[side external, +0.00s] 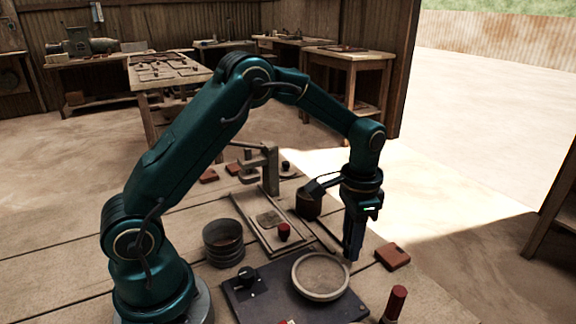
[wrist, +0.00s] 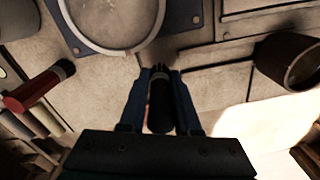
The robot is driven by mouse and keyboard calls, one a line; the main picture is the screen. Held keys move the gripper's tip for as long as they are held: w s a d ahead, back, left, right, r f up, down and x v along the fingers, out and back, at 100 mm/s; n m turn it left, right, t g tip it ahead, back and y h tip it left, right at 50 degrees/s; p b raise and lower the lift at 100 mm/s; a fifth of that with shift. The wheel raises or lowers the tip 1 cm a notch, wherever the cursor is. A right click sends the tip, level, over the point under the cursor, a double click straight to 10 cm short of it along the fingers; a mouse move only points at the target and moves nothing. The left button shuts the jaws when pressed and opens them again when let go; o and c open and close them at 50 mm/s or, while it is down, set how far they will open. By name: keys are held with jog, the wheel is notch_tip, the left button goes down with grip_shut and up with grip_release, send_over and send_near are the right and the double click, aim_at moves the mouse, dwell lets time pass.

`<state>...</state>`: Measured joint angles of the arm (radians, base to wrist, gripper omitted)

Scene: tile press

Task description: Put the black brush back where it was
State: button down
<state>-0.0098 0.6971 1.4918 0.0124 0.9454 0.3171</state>
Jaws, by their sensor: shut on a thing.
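My gripper (side external: 353,250) points down just right of the round dish, above the table. In the wrist view its two blue fingers (wrist: 160,76) are closed on the black brush (wrist: 160,108), whose dark handle lies between them. In the side view I cannot make out the brush apart from the fingers. I cannot tell whether the brush tip touches the table. A red-handled brush (side external: 396,303) stands near the front edge of the side view; it also shows at the left of the wrist view (wrist: 36,90).
The round pale-rimmed dish (side external: 320,277) sits on a dark plate (side external: 258,302) with a black knob (side external: 246,274). A dark pot (side external: 308,207), a reddish tile (side external: 393,257), a wooden tray (side external: 296,243) and a ribbed cylinder (side external: 223,243) stand around. Bare table lies near my gripper.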

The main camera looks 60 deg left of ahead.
jog(key=shift+f, duration=0.95)
jog(key=shift+f, duration=0.1)
jog(key=c, duration=0.9)
grip_release()
